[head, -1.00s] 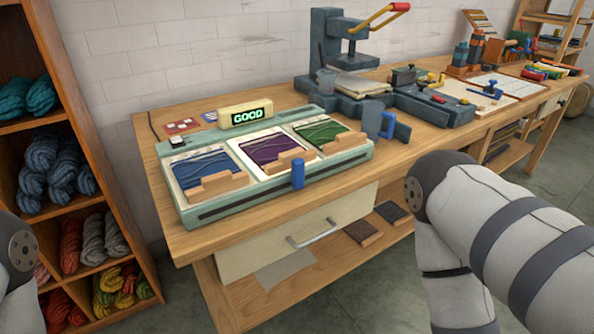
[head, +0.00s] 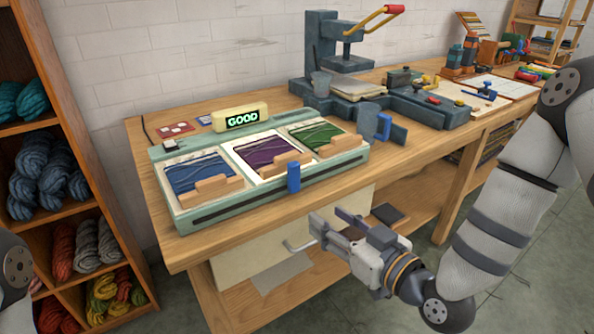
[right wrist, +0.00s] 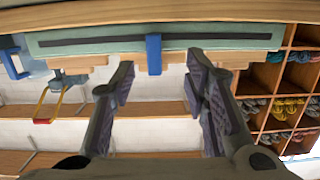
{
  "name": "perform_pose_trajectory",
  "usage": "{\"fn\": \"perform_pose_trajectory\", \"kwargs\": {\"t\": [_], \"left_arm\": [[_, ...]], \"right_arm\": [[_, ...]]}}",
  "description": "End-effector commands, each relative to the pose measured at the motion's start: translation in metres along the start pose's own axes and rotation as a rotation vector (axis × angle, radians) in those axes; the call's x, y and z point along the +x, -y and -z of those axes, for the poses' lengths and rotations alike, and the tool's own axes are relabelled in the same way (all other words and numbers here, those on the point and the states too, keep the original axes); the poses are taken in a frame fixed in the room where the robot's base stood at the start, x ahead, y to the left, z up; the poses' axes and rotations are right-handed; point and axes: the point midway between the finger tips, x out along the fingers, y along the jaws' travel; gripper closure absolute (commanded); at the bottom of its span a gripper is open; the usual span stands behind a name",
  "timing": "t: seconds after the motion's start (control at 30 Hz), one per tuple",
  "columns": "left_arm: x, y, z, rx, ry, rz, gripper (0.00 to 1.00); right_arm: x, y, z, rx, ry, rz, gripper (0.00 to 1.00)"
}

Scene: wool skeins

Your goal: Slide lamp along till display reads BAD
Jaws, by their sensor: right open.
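A pale green light box (head: 355,160) lies on the wooden bench, with blue, purple and green yarn samples in three bays. The middle bay (head: 235,146) looks brightest. The display (head: 242,119) on its back edge reads GOOD. No separate lamp body is visible. My right gripper (head: 328,218) is open and empty, in front of the bench and apart from the handle. My left gripper is out of view.
A press with a red handle (head: 398,9) and a blue-handled block (head: 383,126) stand right of the box. A drawer (head: 235,262) lies below the bench top. Yarn shelves (head: 70,220) stand left. The floor in front is clear.

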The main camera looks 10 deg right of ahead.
Motion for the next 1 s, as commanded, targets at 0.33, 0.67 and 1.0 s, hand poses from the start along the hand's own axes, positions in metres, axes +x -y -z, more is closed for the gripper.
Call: {"fn": "perform_pose_trajectory", "kwargs": {"t": [0.33,0.67,1.0], "left_arm": [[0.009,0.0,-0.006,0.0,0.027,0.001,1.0],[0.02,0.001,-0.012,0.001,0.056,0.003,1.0],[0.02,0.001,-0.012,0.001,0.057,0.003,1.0]], "right_arm": [[0.052,-0.009,0.043,-0.038,-0.14,-0.01,0.58],[0.118,-0.009,0.052,-0.035,-0.136,-0.01,0.58],[0.125,-0.009,0.055,-0.034,-0.136,-0.011,0.58]]}}
